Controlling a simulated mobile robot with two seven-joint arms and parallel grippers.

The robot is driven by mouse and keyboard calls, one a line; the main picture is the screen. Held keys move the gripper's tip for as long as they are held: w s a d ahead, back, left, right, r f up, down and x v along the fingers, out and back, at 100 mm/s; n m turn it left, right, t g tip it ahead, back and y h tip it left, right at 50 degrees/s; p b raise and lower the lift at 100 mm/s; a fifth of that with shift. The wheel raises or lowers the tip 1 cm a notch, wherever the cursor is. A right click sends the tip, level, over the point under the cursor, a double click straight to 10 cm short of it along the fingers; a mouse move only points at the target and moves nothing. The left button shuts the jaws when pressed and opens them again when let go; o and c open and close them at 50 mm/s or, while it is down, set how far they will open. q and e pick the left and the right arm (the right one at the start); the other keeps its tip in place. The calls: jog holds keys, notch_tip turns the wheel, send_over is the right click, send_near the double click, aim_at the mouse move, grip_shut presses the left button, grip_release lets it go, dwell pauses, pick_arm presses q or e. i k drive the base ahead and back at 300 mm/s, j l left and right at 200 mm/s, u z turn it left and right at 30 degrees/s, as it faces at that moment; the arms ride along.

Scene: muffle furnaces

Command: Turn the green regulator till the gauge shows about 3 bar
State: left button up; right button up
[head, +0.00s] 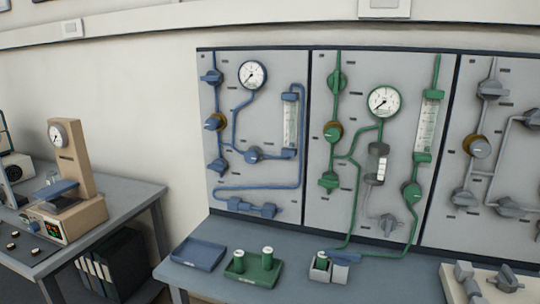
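The green regulator (332,132) is a round green knob with a brass-coloured ring behind it, on the middle wall panel. It sits in a green pipe line between a green valve (336,80) above and another green valve (329,181) below. The round white gauge (384,101) with a green rim is to the right of the regulator and a little higher. Its dark needle shows, but the scale is too small to read. Neither of my grippers is in view, and nothing touches the regulator.
A blue-piped panel (262,172) is left and a grey-piped panel (481,230) right. The bench (225,283) below holds a blue tray (198,254), a green tray (253,275) with two cylinders, and a small grey holder (320,272). Space before the regulator is clear.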

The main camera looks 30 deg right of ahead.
aim_at(332, 134)
jog(key=z, duration=1.6)
